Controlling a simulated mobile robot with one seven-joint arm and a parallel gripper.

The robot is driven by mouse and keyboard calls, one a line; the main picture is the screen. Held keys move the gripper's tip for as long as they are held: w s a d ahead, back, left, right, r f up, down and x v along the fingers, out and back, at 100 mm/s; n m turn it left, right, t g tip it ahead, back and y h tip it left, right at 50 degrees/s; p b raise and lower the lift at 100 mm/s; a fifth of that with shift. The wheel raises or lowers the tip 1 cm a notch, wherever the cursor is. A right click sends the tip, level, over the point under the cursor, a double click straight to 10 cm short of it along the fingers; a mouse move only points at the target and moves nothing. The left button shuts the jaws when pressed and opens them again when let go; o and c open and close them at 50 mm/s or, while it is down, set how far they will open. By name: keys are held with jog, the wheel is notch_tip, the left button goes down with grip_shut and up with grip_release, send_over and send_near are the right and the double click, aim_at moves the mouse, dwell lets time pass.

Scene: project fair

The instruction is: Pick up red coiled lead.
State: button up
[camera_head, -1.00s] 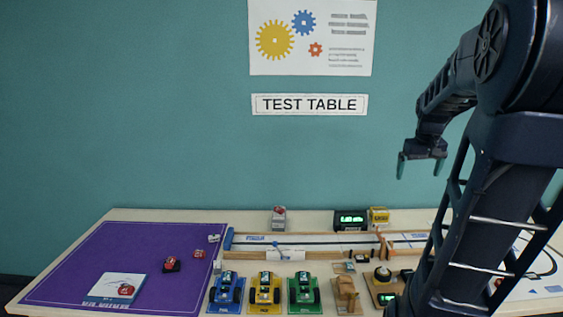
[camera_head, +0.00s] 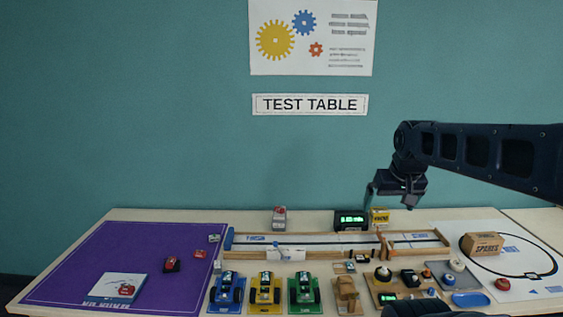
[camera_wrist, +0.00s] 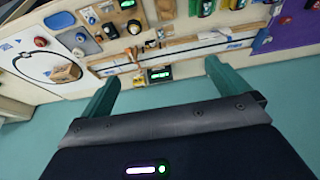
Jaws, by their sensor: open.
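I cannot make out a red coiled lead for certain. A small round red item (camera_head: 502,284) lies on the white sheet at the right, and it also shows in the wrist view (camera_wrist: 40,42); its shape is too small to tell. Another red item (camera_head: 172,264) lies on the purple mat, and a red shape (camera_head: 127,289) is on a white box there. My gripper (camera_head: 390,197) is open and empty, in the air above the back of the table. In the wrist view my gripper (camera_wrist: 158,76) has its fingers wide apart with nothing between them.
A long wooden track (camera_head: 335,242) crosses the table. A lit display (camera_head: 350,219) and a yellow box (camera_head: 379,215) stand behind it. Blue, yellow and green carts (camera_head: 265,288) line the front. A cardboard box (camera_head: 482,243) and a blue tray (camera_head: 470,299) are at the right.

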jog(key=shift+c, duration=0.4)
jog(key=c, duration=0.5)
jog(key=shift+w+d, duration=0.1)
